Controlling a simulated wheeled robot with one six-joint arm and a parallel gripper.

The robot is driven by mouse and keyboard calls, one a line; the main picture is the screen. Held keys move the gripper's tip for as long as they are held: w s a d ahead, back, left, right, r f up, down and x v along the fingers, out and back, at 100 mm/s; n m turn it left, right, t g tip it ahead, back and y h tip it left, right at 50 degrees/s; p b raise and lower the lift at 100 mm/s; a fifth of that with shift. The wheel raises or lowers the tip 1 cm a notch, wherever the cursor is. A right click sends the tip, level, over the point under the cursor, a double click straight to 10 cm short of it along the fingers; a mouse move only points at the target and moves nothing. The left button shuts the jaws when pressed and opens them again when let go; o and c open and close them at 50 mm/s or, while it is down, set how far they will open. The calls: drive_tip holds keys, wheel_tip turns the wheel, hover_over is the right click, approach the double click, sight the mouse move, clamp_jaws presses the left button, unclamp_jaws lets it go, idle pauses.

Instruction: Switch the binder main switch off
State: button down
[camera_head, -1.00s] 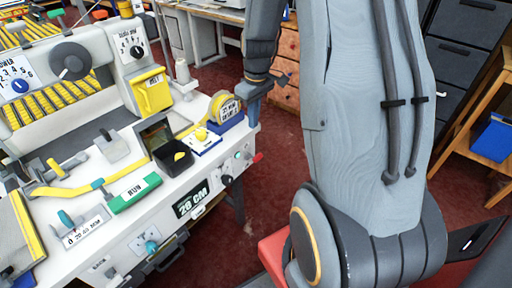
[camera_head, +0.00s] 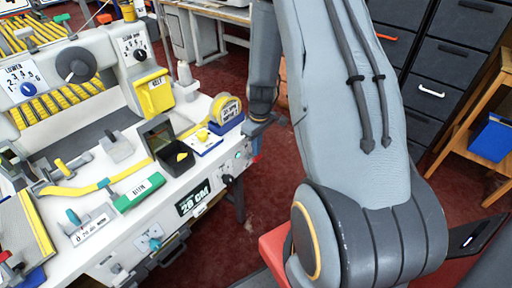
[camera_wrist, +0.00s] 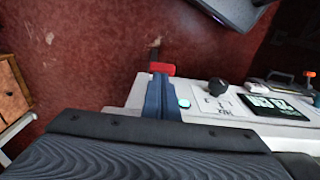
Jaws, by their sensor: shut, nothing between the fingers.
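The binder's front panel (camera_head: 205,185) carries a red handle (camera_head: 256,157) at its right end, probably the main switch; I can read no label on it. A black knob (camera_head: 228,179) sits to its left. My gripper (camera_head: 257,142) points down beside the panel's right end. In the wrist view its blue fingers (camera_wrist: 160,98) are together, with nothing held. The red handle (camera_wrist: 162,69) lies just beyond or against the fingertips; I cannot tell whether they touch. The fingers hide part of the handle and its mount, so its setting is unclear.
A dark drawer cabinet (camera_head: 452,75) and a wooden rack (camera_head: 488,125) are at the right. Red floor lies open beside the binder.

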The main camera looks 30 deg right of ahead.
drive_tip(key=shift+a, duration=0.15)
drive_tip(key=shift+d, duration=0.2)
drive_tip(key=shift+s+f, duration=0.15)
drive_tip(key=shift+s, duration=0.05)
